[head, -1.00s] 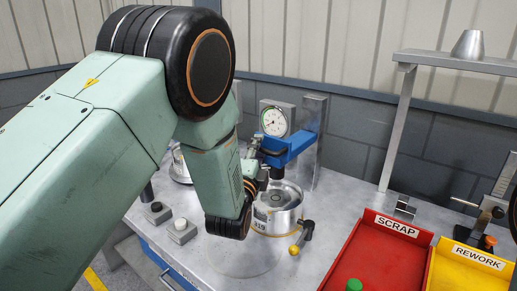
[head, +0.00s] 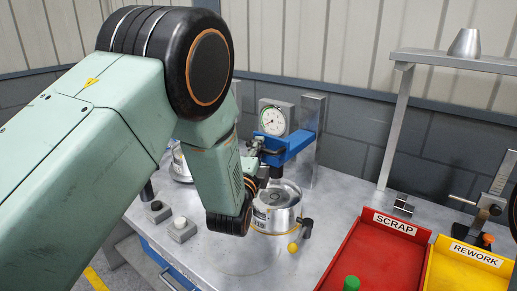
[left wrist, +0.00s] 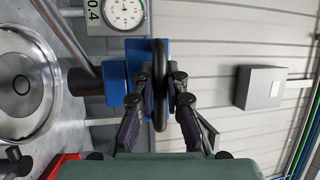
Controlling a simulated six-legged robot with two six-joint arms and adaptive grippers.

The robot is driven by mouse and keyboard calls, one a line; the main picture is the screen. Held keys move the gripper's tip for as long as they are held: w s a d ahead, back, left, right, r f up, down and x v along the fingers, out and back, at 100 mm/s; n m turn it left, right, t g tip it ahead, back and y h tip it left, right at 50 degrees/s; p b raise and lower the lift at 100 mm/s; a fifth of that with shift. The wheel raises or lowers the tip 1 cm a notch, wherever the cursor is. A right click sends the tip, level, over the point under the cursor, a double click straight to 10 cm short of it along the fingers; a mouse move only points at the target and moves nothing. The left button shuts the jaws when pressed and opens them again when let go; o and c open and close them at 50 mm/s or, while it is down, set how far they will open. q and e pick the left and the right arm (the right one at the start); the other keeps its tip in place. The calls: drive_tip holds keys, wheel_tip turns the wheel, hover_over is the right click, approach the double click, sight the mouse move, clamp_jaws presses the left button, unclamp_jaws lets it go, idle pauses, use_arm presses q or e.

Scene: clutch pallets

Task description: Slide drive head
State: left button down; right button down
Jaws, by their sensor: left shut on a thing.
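The drive head is a blue arm (head: 290,147) on a grey upright column, reaching out above a round metal clutch unit (head: 277,208) on the bench. In the left wrist view the blue block (left wrist: 117,78) carries a black ring-shaped handle (left wrist: 159,105), seen nearly edge-on. My left gripper (left wrist: 171,80) has its fingers on both sides of this ring and is shut on it. In the head view the left gripper (head: 262,155) is partly hidden behind its own wrist, beside the blue arm's left end. My right gripper is in neither view.
A dial gauge (head: 273,120) stands behind the blue arm. A yellow ball knob (head: 292,247) sits at the clutch's front right. A red SCRAP tray (head: 365,255) and yellow REWORK tray (head: 465,270) lie to the right. Push buttons (head: 181,228) stand at the bench's left.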

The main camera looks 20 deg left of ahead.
use_arm(q)
drive_tip(key=shift+d+f, duration=0.1)
idle(0.3)
wheel_tip(320, 180, down, 8)
drive_tip(key=b, duration=0.6)
drive_tip(key=shift+s+d, duration=0.1)
drive_tip(key=c, duration=1.8)
unclamp_jaws()
drive_tip(key=o, duration=0.4)
drive_tip(key=shift+d+r, duration=0.1)
drive_tip(key=shift+r, duration=0.15)
drive_tip(key=shift+o, duration=0.2)
drive_tip(key=shift+a, duration=0.2)
